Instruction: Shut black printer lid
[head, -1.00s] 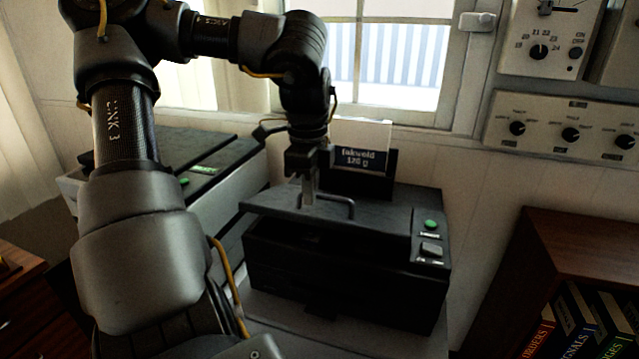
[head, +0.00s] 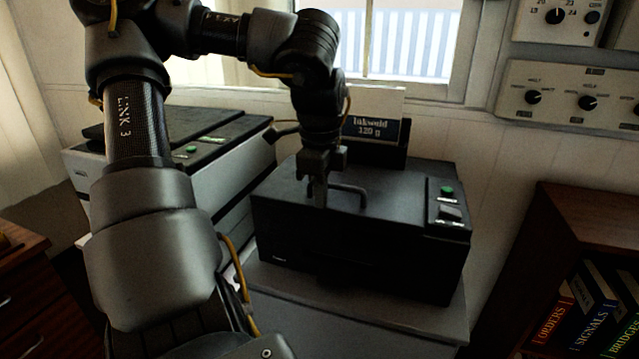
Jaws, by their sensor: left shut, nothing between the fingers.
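The black printer (head: 360,250) stands on a grey stand in the middle of the head view. Its lid (head: 395,190) now lies flat and level with the body, with no dark gap showing at the front. A bar handle (head: 350,190) is on the lid's top. My left gripper (head: 320,200) is shut and empty, pointing down at the lid beside the left end of the handle. Its fingertips look to be on or just above the lid; I cannot tell if they touch. My right gripper is not in view.
A white and black printer (head: 215,150) stands to the left, partly behind my left arm. A sign (head: 375,130) stands in the printer's rear tray. A bookshelf (head: 560,230) is at the right, below wall control panels (head: 570,100). A window is behind.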

